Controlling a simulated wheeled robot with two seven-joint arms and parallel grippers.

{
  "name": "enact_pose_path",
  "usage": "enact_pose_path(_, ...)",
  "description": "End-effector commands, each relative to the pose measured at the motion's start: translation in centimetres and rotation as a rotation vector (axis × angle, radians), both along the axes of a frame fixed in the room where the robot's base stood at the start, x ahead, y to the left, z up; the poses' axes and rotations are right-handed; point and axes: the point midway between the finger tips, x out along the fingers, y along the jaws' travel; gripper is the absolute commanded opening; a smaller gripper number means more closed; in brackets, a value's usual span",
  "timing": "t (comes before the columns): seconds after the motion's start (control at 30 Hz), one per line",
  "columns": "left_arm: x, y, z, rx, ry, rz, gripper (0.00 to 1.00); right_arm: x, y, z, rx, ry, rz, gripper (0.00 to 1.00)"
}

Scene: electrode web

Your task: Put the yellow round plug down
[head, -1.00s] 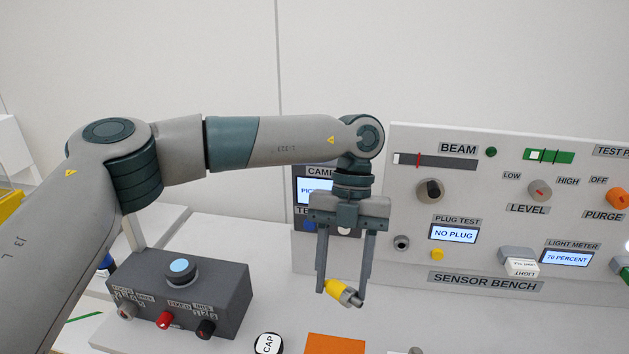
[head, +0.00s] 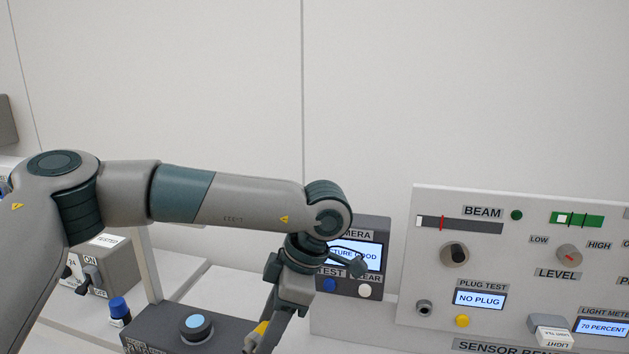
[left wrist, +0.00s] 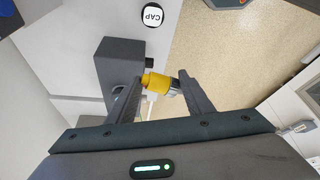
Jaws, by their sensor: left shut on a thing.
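The yellow round plug (left wrist: 157,82) has a yellow body and a grey metal end. In the left wrist view it lies crosswise between the two fingers of my left gripper (left wrist: 160,88), which is shut on it. In the head view my left gripper (head: 268,335) is low in the picture, in front of the dark box with the blue-topped button. Only a small yellow part of the plug (head: 262,328) shows there, and the fingertips are cut off by the lower edge. My right gripper is in neither view.
The dark box (head: 150,342) stands beside my left gripper. The sensor bench panel (head: 400,300) is at the right; its plug test screen (head: 480,299) reads NO PLUG. A camera unit (head: 375,225) stands behind my wrist. A round CAP piece (left wrist: 152,16) lies on the white surface.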

Motion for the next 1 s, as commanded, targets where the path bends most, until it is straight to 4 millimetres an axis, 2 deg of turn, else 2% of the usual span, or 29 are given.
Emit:
enact_pose_path(0.03, 0.0, 1.2, 0.2, -0.001, -0.002, -0.082, 0.23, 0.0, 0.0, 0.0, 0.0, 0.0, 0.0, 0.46)
enact_pose_path(0.2, -0.2, 4.4, 0.7, -0.002, -0.002, -0.389, 0.23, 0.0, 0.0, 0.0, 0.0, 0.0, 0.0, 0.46)
enact_pose_path(0.5, -1.0, 9.2, 1.6, -0.003, -0.002, -0.885, 0.23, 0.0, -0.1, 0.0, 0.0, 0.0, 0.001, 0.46)
enact_pose_path(0.8, -2.1, 12.1, 2.4, -0.002, -0.002, -1.231, 0.23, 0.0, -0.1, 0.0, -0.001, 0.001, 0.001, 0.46)
enact_pose_path(1.0, -2.4, 12.7, 2.5, -0.001, 0.001, -1.321, 0.23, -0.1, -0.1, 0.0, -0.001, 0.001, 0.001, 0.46)
